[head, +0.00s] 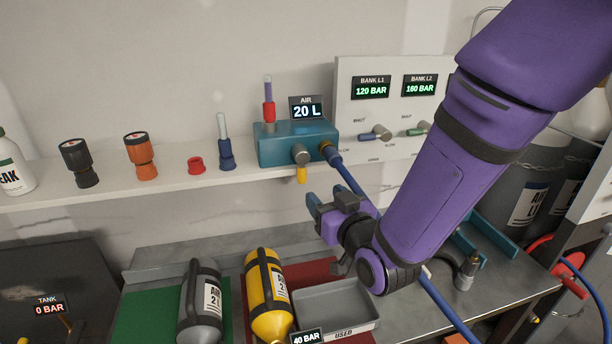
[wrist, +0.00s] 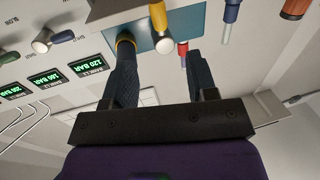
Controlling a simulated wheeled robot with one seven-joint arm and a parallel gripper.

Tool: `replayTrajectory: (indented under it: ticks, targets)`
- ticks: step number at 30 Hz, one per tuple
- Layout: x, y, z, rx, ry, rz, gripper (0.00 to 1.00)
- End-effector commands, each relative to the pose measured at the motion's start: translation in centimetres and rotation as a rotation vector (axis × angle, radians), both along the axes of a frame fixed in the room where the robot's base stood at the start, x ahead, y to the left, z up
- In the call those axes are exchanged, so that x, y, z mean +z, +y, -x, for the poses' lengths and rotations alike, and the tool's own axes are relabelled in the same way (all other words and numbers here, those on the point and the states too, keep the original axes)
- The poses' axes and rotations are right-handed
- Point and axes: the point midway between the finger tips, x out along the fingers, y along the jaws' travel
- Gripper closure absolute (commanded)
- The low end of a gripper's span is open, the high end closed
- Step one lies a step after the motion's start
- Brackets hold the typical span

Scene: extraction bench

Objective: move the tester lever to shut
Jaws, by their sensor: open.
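In the wrist view, the lever (wrist: 158,16) and pivot (wrist: 165,44) show beyond the gap between my fingers, with teal housing (wrist: 182,27) behind. My gripper (head: 327,203) is below and slightly right of the lever, apart from it in the head view. It is open and empty (wrist: 160,66).
A blue hose (head: 346,177) leaves the tester's right side and passes close behind my gripper. A panel (head: 348,100) with bank displays and small levers stands right. A red plug (head: 269,111) stands on the tester. Cylinders (head: 266,290) and a grey tray (head: 335,301) lie below.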

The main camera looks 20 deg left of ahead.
Motion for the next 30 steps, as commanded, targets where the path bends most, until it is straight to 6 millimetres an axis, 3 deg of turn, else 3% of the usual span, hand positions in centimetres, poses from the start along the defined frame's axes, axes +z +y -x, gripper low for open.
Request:
replayTrajectory:
  ticks: [15,30]
  targets:
    - [0.0,5.6,-6.1,0.0,0.001,0.001,0.47]
    - [0.0,6.6,-7.2,-0.001,0.001,0.001,0.47]
